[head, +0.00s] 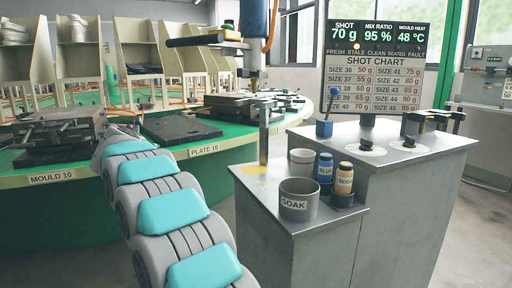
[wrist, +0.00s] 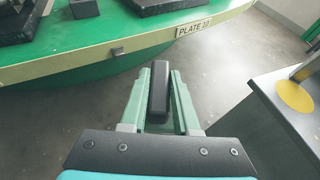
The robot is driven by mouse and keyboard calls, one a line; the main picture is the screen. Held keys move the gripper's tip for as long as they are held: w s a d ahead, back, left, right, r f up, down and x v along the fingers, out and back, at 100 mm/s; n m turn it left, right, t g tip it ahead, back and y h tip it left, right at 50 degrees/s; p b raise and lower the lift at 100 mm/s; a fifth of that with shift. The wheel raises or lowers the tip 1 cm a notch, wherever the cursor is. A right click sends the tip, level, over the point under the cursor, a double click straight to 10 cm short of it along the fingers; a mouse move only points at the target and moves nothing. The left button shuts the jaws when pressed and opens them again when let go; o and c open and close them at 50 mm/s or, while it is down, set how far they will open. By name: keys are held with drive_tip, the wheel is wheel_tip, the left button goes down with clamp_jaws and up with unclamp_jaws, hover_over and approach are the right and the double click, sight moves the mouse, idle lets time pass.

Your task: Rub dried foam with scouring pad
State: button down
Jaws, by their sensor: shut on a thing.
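My gripper (wrist: 160,92) shows in the wrist view, its green fingers shut on a dark grey block (wrist: 159,92), which may be the scouring pad. It is held over the gap in front of the green carousel. A flat yellow patch (head: 255,168), possibly the dried foam, lies on the grey cabinet top at the foot of a metal post. The patch also shows at the right edge of the wrist view (wrist: 295,96), apart from my gripper and to its right. In the head view my arm hides most of the gripper and the block.
The grey cabinet (head: 300,222) carries a SOAK cup (head: 298,203), a smaller cup (head: 302,160), and blue (head: 325,167) and beige (head: 344,178) bottles. A metal post (head: 264,135) rises beside the patch. Plate 10 (head: 180,128) and mould 10 (head: 60,135) sit on the carousel.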

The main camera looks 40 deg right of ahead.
drive_tip(key=s+d+r+m+g+h, duration=0.2)
drive_tip(key=s+d+r+m, duration=0.1)
drive_tip(key=d, duration=0.6)
drive_tip(key=m+g+h+b, duration=0.1)
drive_tip(key=m+g+h, duration=0.3)
drive_tip(key=m+g, duration=0.45)
hover_over(256, 179)
drive_tip(key=shift+n+g, duration=0.25)
drive_tip(key=shift+w+d+f+b, duration=0.1)
drive_tip(key=shift+f+b, duration=0.8)
drive_tip(key=shift+f, duration=0.7)
drive_tip(key=shift+w+d+f+b, duration=0.1)
drive_tip(key=shift+f+b, duration=0.75)
drive_tip(key=shift+f, duration=0.75)
drive_tip(key=shift+a+f+b, duration=0.1)
drive_tip(key=shift+f+b, duration=0.95)
drive_tip(key=shift+b, duration=0.1)
drive_tip(key=shift+s, duration=0.1)
